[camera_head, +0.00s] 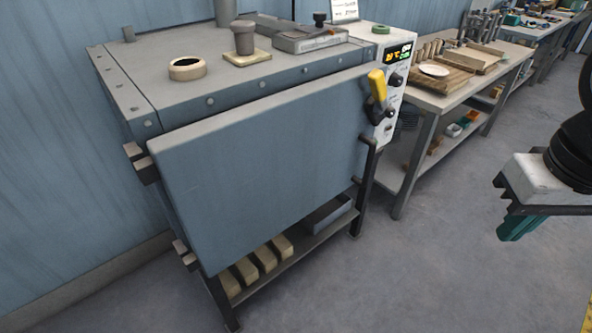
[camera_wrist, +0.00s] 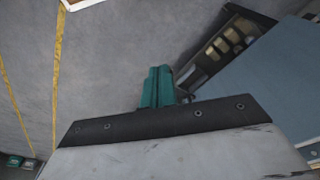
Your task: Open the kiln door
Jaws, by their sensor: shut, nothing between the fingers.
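The kiln door (camera_head: 265,165) is a large blue-grey panel on the front of the kiln. It stands slightly forward of the kiln body, with hinges on its left side; I cannot tell whether it is latched. A yellow-gripped handle (camera_head: 377,85) sits at its upper right edge, pointing up. In the wrist view a blue-grey panel (camera_wrist: 265,85), seemingly the door, fills the right side. My gripper (camera_head: 515,228), with teal fingers, is at the right edge of the head view, well apart from the handle. Its fingers are together and empty in the wrist view (camera_wrist: 158,82).
The control panel (camera_head: 398,78) is right of the door. A workbench (camera_head: 435,98) with boards and a plate stands further right. Pale bricks (camera_head: 265,258) lie on the shelf under the kiln. The grey floor (camera_head: 420,265) before the kiln is clear.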

